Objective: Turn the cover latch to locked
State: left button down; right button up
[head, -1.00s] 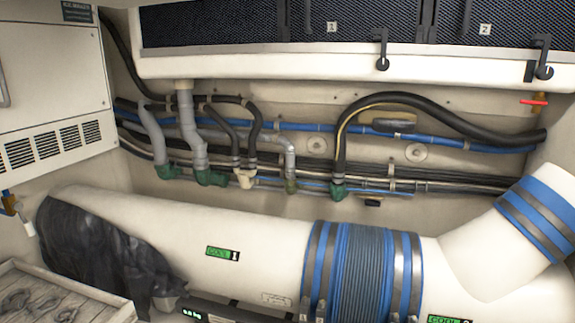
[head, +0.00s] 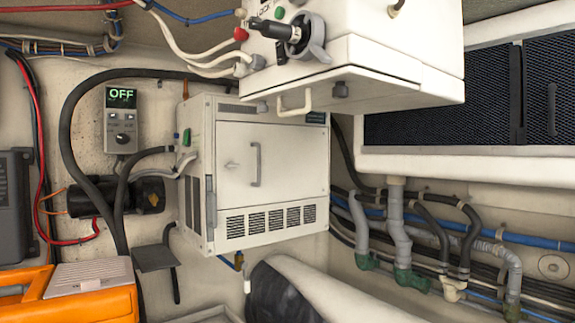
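A white box (head: 385,92) hangs at the top, with a black knob-like handle (head: 268,28) and a grey curved lever (head: 318,42) on its face. Small lettering beside the handle is partly cut off and hard to read. Neither of my grippers is in view.
A control panel (head: 123,118) reading OFF is on the wall at left. An orange case (head: 88,298) stands at the lower left. Black hoses, grey pipes (head: 398,235) and a white duct (head: 325,292) fill the lower right. Dark mesh panels (head: 440,98) are at the right.

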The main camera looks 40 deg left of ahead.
aim_at(231, 165)
jog(key=u, duration=0.5)
jog(key=i+j+u, duration=0.1)
jog(key=u, duration=0.9)
jog(key=i, duration=0.05)
